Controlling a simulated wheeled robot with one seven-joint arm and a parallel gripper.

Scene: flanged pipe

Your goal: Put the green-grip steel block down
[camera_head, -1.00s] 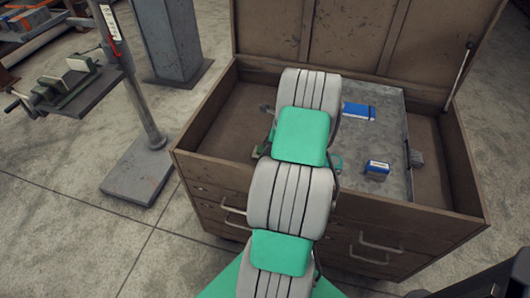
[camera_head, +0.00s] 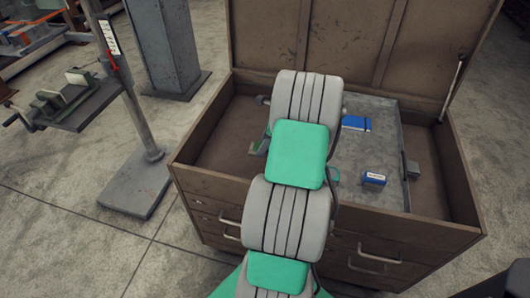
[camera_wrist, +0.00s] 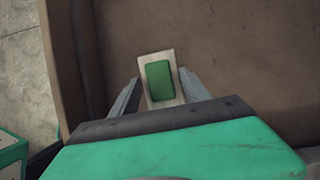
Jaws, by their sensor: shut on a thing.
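The green-grip steel block (camera_wrist: 160,82) shows in the wrist view as a pale block with a green pad on top. My gripper (camera_wrist: 159,84) is shut on it, with one grey finger on each side. The brown floor of the open chest (camera_wrist: 235,55) lies beneath the block. I cannot tell whether the block touches that floor. In the head view my arm hides most of the gripper. A small greenish piece (camera_head: 257,147), apparently the block, shows left of the arm, over the chest's left part.
The chest wall (camera_wrist: 65,60) runs close on the left in the wrist view. In the head view a grey panel (camera_head: 385,125) in the chest carries a blue flat item (camera_head: 356,123) and a blue-white box (camera_head: 374,179). A vise stand (camera_head: 135,185) is left of the chest.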

